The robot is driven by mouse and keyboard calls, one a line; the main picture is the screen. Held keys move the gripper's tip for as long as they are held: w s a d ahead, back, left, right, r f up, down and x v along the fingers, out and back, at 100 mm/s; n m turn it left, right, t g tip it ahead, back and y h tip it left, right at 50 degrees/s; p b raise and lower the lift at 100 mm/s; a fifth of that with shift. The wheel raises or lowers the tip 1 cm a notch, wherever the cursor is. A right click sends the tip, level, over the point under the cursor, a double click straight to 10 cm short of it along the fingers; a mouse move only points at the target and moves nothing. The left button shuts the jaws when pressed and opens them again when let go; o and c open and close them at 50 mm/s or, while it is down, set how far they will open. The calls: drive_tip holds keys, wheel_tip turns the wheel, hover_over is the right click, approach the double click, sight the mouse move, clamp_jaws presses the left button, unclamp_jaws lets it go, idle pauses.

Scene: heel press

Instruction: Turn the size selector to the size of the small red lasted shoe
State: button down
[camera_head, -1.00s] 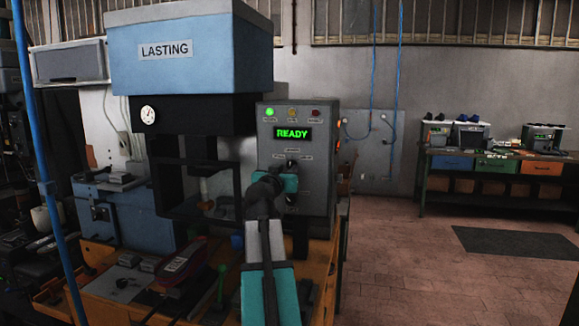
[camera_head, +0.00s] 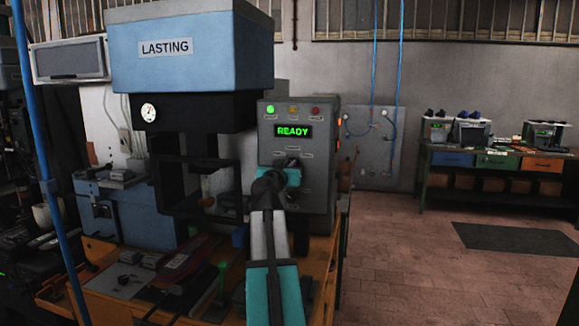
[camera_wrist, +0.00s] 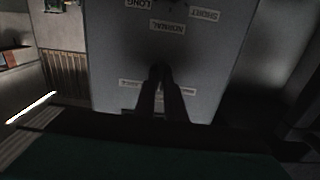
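A dark red shoe-like item (camera_head: 188,262) lies on the bench below the press in the head view; I cannot read its size. The grey control panel (camera_head: 325,187) shows green READY and carries several small labels. My gripper (camera_head: 292,163) is in front of the panel's middle and is hard to make out there. In the wrist view its two dark fingers (camera_wrist: 160,70) point at the panel (camera_wrist: 112,50), close together at the tips. SHORT, NORMAL and LONG labels appear upside down beyond them. Shadow and my fingers hide any selector knob, so contact is unclear.
The blue LASTING press (camera_head: 190,75) stands left of the panel, above the cluttered wooden bench. A blue upright pole (camera_head: 45,165) is at far left. A second bench with coloured drawers (camera_head: 495,161) is at back right. The floor on the right is open.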

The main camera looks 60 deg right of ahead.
drive_tip(key=shift+n, duration=0.3)
drive_tip(key=n, duration=0.8)
drive_tip(key=shift+w, duration=0.2)
drive_tip(key=shift+n, duration=0.3)
idle(0.4)
drive_tip(key=c, duration=1.8)
unclamp_jaws()
drive_tip(key=shift+a, duration=0.15)
